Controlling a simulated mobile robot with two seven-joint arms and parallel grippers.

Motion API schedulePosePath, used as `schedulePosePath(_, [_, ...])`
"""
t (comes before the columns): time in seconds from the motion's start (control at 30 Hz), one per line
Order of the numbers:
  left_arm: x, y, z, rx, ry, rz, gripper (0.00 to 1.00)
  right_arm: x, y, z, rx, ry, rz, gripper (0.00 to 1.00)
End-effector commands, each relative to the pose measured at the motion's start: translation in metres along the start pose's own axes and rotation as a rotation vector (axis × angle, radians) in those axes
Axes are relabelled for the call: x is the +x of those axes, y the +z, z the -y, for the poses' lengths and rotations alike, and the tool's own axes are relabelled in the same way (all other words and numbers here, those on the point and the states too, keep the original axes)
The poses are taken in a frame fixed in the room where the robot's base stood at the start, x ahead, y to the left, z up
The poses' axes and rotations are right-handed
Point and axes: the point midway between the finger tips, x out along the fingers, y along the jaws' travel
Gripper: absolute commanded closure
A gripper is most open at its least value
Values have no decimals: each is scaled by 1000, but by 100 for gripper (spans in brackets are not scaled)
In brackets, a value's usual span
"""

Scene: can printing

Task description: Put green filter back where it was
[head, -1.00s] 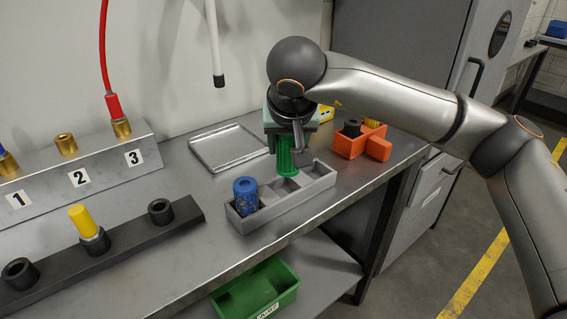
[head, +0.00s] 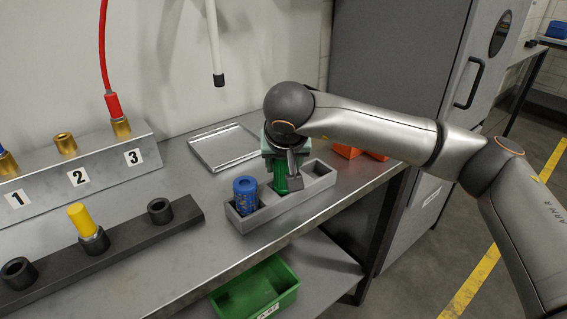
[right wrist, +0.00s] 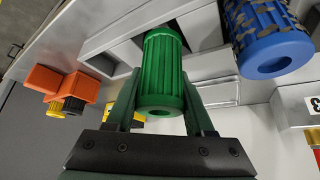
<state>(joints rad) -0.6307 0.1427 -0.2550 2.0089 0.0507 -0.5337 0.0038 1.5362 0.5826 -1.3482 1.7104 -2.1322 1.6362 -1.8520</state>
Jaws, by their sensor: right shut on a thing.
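The green filter (head: 281,180) is a ribbed upright cylinder. My right gripper (head: 287,163) is shut on it from above. The filter's lower end is at the middle compartment of the grey three-slot holder (head: 290,215); how deep it sits is hidden. In the right wrist view, the green filter (right wrist: 163,70) is between the two green-grey fingers (right wrist: 160,105), with its far end at a holder opening. A blue patterned filter (head: 245,195) stands in the holder's left compartment; it also shows in the right wrist view (right wrist: 268,40). My left gripper is out of view.
An orange container (head: 347,151) is right of the holder, partly behind my arm. A silver tray (head: 226,147) lies behind. A dark rack (head: 130,235) with a yellow piece (head: 81,217) is left. The holder's right compartment is empty. A green bin (head: 255,290) sits below.

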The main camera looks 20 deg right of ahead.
Motion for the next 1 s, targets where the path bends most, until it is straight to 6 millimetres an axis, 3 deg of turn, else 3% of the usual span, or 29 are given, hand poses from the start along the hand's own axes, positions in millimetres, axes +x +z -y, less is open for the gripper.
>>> schedulePosePath(0.33, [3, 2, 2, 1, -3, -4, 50, 6, 4, 0, 1, -1, -1, 100])
schedulePosePath(0.37, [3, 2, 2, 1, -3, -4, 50, 6, 4, 0, 0, -1, 0, 43])
schedulePosePath(0.6, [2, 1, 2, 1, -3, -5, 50, 6, 4, 0, 0, 0, 0, 17])
schedulePosePath(1.0, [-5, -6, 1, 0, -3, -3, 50, -4, -2, 0, 0, 0, 0, 17])
